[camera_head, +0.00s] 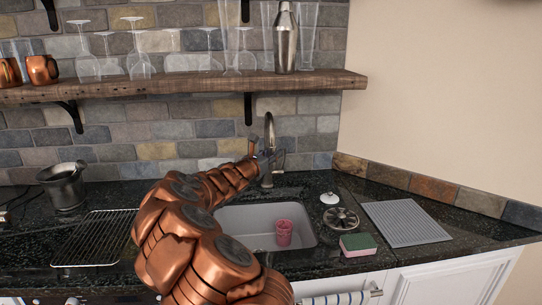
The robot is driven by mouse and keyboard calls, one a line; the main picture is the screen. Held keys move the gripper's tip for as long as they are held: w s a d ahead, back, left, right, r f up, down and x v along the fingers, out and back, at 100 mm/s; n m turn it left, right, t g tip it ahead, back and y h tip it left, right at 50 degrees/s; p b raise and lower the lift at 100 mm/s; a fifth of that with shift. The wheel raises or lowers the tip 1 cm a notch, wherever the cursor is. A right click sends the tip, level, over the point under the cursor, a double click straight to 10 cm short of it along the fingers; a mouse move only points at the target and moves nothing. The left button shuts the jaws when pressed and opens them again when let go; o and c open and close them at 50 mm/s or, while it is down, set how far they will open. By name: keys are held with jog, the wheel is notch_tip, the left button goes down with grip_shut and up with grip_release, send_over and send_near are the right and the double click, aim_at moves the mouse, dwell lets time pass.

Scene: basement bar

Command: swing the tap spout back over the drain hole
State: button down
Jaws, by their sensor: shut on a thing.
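The tap (269,130) stands behind the sink, its tall curved metal neck rising against the stone wall. My copper arm reaches up from the bottom of the view, and my gripper (269,161) is shut on the tap's spout, at the lower part of the tap. The exact grip is small and partly hidden by the wrist. The white sink (236,219) lies in front of the tap, its left part covered by my arm. I cannot make out the drain hole.
A pink cup (284,232) stands in the sink. To its right are a white stopper (329,198), a round metal piece (341,219), a sponge (358,244) and a grey ridged mat (406,222). A wire rack (95,238) lies left. A wooden shelf (180,86) with glassware hangs above.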

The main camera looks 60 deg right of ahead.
jog(key=c, duration=0.8)
grip_release()
jog(key=shift+c, duration=0.2)
jog(key=shift+a, duration=0.15)
jog(key=shift+w+a, duration=0.1)
jog(key=shift+a, duration=0.15)
jog(key=a, duration=1.1)
jog(key=shift+a, duration=0.1)
